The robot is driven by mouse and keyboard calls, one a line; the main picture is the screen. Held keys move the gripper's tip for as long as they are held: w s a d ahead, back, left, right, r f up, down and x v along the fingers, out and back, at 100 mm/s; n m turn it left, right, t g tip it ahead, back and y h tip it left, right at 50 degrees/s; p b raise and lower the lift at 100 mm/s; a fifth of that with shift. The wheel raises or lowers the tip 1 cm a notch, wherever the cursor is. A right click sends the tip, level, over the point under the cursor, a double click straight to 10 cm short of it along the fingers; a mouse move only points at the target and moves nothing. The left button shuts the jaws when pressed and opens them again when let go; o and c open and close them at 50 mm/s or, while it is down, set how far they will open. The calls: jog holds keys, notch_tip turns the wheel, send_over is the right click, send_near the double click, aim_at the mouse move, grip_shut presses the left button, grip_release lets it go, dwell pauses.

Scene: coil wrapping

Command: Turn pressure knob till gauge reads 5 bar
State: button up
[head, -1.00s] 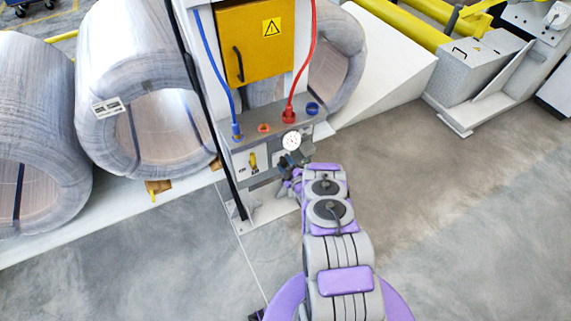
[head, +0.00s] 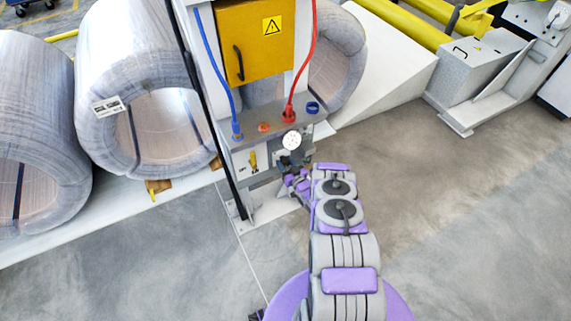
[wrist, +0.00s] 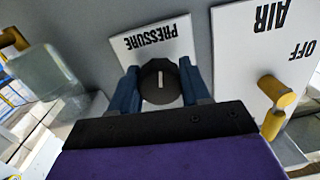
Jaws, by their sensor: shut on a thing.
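The pressure knob (wrist: 160,82) is a dark round knob with a pale line, below the upside-down PRESSURE label (wrist: 155,42) in the wrist view. My gripper (wrist: 161,86) has its blue fingers on both sides of the knob and is shut on it. In the head view my gripper (head: 288,166) is at the front of the grey control panel, and the knob is hard to make out there. The round white gauge (head: 292,140) sits just above my gripper. Its face is too small to read.
A yellow air valve lever (wrist: 271,100) sits beside the AIR/OFF plate at right in the wrist view. Blue hose (head: 216,70) and red hose (head: 304,60) run down to the panel. Large wrapped coils (head: 130,85) stand at left. The floor (head: 430,210) at right is clear.

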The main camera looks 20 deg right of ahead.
jog(key=m, duration=0.5)
jog(key=shift+s+f+m, duration=0.15)
jog(key=shift+f+m, duration=0.05)
jog(key=shift+m, duration=0.2)
dwell(0.4)
jog(key=o, duration=0.8)
jog(key=shift+o, duration=1.2)
jog(key=shift+r, duration=0.1)
jog(key=s+d, duration=0.1)
jog(key=s, duration=1.6)
jog(key=shift+d+p, duration=0.3)
jog(key=shift+r, duration=0.1)
